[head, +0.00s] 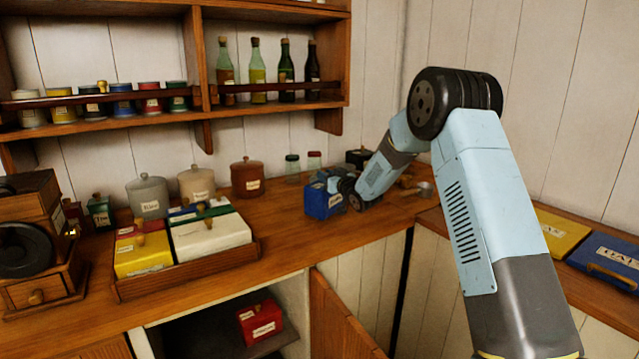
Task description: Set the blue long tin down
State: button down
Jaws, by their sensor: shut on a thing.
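The blue long tin (318,202) is over the back right part of the wooden counter, left of my gripper (342,188). My gripper is shut on the tin, reaching in from the right; its fingertips are partly hidden by the tin and my wrist. The tin looks close to upright. I cannot tell whether its underside touches the counter (285,240) or hangs just above it.
A wooden tray (185,284) with several lidded tins stands left of the blue tin. Grey, cream and brown canisters (248,178) and small jars stand behind. An open cupboard below holds a red tin (261,322). Blue (608,262) and yellow cases lie right. Counter front is clear.

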jog(key=shift+a+f, duration=0.1)
jog(key=shift+f, duration=1.05)
jog(key=c, duration=0.9)
grip_release()
jog(key=shift+o, duration=0.2)
